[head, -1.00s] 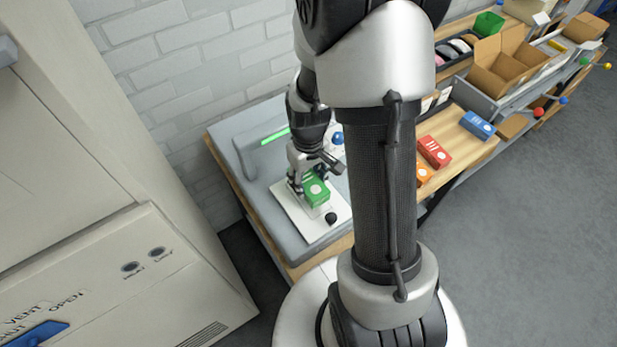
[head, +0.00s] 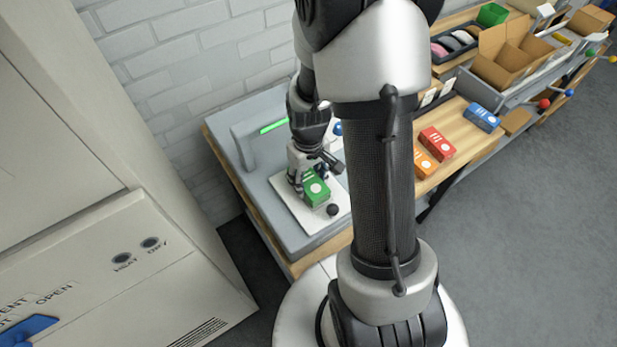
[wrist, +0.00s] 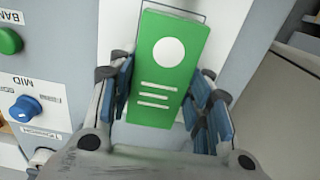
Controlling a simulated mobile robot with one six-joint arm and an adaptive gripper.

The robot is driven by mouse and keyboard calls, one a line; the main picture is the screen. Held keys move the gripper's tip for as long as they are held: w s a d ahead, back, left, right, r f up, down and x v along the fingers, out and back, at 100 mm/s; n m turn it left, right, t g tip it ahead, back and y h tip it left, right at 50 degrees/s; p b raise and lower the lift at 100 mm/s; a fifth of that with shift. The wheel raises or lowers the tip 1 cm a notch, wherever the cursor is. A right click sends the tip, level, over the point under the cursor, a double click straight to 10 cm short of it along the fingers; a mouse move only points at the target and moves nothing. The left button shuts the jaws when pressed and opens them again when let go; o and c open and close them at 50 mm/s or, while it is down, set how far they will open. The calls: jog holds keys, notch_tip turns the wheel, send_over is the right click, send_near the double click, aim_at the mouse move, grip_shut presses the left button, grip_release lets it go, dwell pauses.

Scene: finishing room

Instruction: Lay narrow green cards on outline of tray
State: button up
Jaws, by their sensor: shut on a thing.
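A narrow green card (head: 317,190), thick like a small box, with a white disc and white stripes, is held in my gripper (head: 312,178). In the wrist view the green card (wrist: 167,65) stands between the blue-padded fingers of my gripper (wrist: 168,108), which is shut on it. The card is over the white plate (head: 309,222) on the grey bench unit; whether it touches the plate I cannot tell. A thin dark outline (wrist: 203,17) shows on the pale surface around the card's far end. The rest of the outline is hidden by the card and fingers.
A glowing green bar (head: 274,126) is behind my gripper. A black knob (head: 332,209) sits at the plate's edge. Red (head: 437,145), orange (head: 425,164) and blue (head: 481,117) boxes lie on the wooden bench. A beige cabinet (head: 95,270) stands close on the left.

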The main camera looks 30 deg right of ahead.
jog(key=o, duration=1.3)
jog(key=shift+o, duration=0.2)
jog(key=o, duration=0.7)
jog(key=shift+r, duration=0.1)
jog(key=shift+r+p, duration=0.85)
jog(key=shift+r, duration=0.2)
jog(key=shift+r, duration=0.15)
jog(key=shift+r+p, duration=2.35)
jog(key=shift+r, duration=0.5)
